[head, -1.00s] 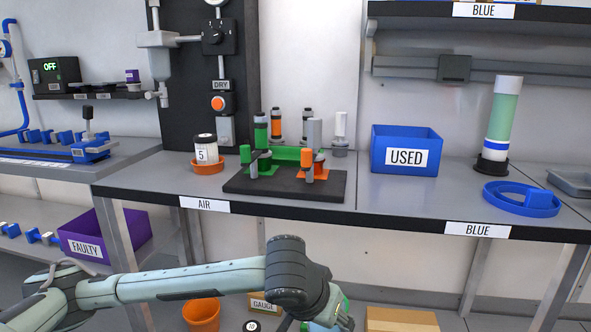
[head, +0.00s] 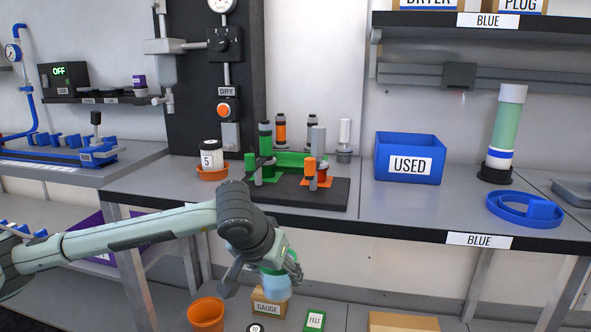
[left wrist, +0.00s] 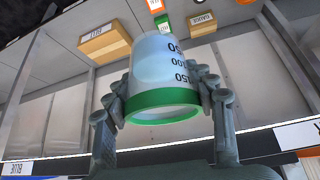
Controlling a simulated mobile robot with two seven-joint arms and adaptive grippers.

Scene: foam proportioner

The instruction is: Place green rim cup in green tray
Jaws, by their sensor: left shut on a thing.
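The green rim cup (head: 276,284) is a clear, pale-blue cup in my left gripper (head: 282,264), in front of and below the upper bench's front edge in the head view. In the left wrist view the fingers of my left gripper (left wrist: 163,92) clasp the cup (left wrist: 158,62) from both sides. Its green rim (left wrist: 163,98) faces the camera, and dark volume marks show on its wall. I cannot make out a green tray for certain. A flat green item with a FELT label (head: 315,320) lies on the lower shelf. My right gripper is not in view.
The upper bench (head: 400,205) holds a black base with green and orange fittings (head: 300,190), a jar marked 5 (head: 211,155) and a blue USED bin (head: 409,160). An orange bucket (head: 206,314) and GAUGE box (head: 268,302) stand below.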

